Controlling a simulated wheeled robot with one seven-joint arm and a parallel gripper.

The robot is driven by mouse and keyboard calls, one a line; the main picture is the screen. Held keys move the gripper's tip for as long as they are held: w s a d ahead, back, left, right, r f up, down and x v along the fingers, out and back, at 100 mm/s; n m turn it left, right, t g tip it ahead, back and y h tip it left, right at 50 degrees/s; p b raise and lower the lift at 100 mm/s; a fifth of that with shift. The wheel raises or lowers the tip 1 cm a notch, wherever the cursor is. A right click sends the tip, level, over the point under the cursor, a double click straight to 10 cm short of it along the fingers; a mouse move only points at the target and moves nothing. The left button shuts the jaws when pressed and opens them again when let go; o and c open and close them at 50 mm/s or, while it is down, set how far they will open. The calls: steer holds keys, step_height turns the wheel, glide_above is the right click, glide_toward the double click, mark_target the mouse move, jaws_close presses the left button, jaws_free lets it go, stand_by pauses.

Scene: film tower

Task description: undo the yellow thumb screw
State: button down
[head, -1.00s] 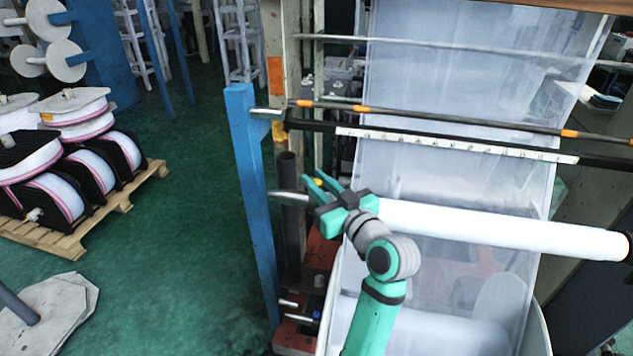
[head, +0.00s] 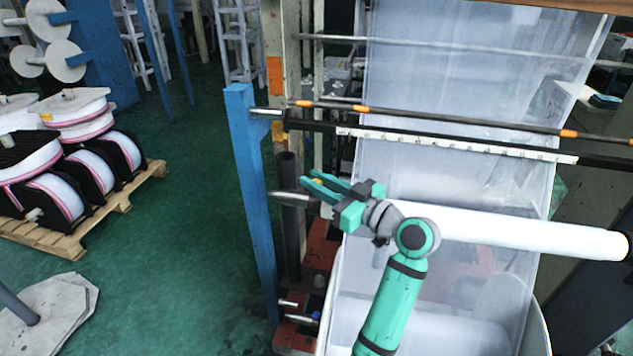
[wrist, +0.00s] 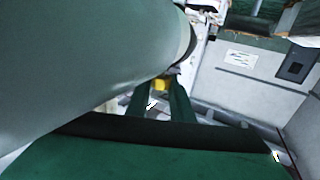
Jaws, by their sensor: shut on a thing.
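The yellow thumb screw (head: 318,182) is a small yellow spot by the left end of the white roller (head: 500,230), partly covered by my fingers. It also shows in the wrist view (wrist: 160,85), between the far ends of my two green fingers. My gripper (head: 308,186) reaches in from the right and points left, shut on the screw. In the wrist view my gripper (wrist: 162,88) has a finger on each side of the yellow piece. How far the screw is turned cannot be seen.
A blue post (head: 250,190) stands just left of my fingers, with a dark upright pipe (head: 289,225) beside it. Bars with orange bands (head: 430,117) cross above. Film (head: 450,90) hangs behind my arm. Green floor (head: 180,240) at left is open, with a pallet of spools (head: 75,235) beyond.

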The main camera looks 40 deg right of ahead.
steer(key=shift+f, duration=0.15)
steer(key=c, duration=1.5)
jaws_free()
steer(key=shift+c, duration=0.2)
steer(key=v, duration=1)
steer(key=shift+s, duration=0.4)
steer(key=shift+d, duration=0.1)
